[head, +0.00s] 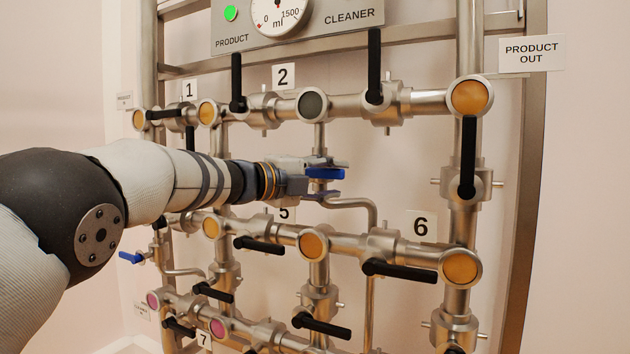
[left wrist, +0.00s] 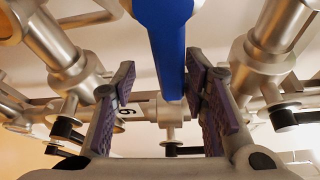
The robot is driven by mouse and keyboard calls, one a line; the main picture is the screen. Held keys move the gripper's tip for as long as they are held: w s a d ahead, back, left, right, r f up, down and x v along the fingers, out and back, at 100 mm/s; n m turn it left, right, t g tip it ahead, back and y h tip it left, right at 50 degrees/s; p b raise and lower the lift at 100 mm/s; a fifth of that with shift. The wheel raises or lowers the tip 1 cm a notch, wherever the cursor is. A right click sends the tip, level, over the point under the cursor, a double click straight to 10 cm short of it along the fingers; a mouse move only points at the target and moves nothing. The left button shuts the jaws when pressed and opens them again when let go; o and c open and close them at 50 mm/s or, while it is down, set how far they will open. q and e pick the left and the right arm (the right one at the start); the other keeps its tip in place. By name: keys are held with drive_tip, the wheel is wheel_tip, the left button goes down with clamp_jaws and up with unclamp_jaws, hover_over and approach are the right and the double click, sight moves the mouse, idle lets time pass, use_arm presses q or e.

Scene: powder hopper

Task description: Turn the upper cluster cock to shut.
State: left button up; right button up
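The upper cluster cock has a blue lever handle (head: 325,173), in the middle of the pipework in the head view, just above a bent thin pipe. The handle also shows large in the left wrist view (left wrist: 172,45), coming down from the top edge. My left gripper (head: 328,184) is at the handle, and its body hides the valve behind. In the left wrist view, its two purple-padded fingers (left wrist: 162,85) stand apart on either side of the handle, with gaps visible. I cannot tell whether either touches it. My right gripper is not in view.
Black levers surround the arm: one (head: 237,82) above, one (head: 260,246) below, another (head: 400,271) lower right. A second blue lever (head: 130,258) sits at the lower left. The bent thin pipe (head: 368,208) runs close beneath the gripper. A gauge panel (head: 300,22) is above.

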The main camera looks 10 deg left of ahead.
use_arm(q)
drive_tip(key=v, duration=1.1)
drive_tip(key=shift+s+a, duration=0.15)
drive_tip(key=shift+a, duration=0.05)
drive_tip(key=shift+f, duration=0.1)
drive_tip(key=s+a+f+n+g+y, duration=0.1)
drive_tip(key=s+a+f+n+y, duration=0.15)
drive_tip(key=f+n, duration=0.9)
drive_tip(key=s+a+f+n+g+y, duration=0.1)
drive_tip(key=s+f+n+y, duration=0.15)
drive_tip(key=f, duration=1.85)
drive_tip(key=s+a+f+n+g+y, duration=0.25)
drive_tip(key=s+f+n, duration=0.25)
drive_tip(key=s+f, duration=0.6)
drive_tip(key=s+a+f+n+g+y, duration=0.1)
drive_tip(key=s+f+n+g, duration=0.2)
drive_tip(key=s, duration=1)
drive_tip(key=s+a+f+n+g+y+p, duration=0.1)
drive_tip(key=s+f+n+g, duration=0.2)
drive_tip(key=s, duration=1.1)
drive_tip(key=s+a+f+n+g+y, duration=0.1)
drive_tip(key=s+f+g, duration=0.4)
drive_tip(key=s, duration=0.8)
drive_tip(key=shift+s+a+f+n+y+p, duration=0.15)
drive_tip(key=shift+a+f+n+y+p, duration=0.3)
drive_tip(key=shift+n, duration=0.75)
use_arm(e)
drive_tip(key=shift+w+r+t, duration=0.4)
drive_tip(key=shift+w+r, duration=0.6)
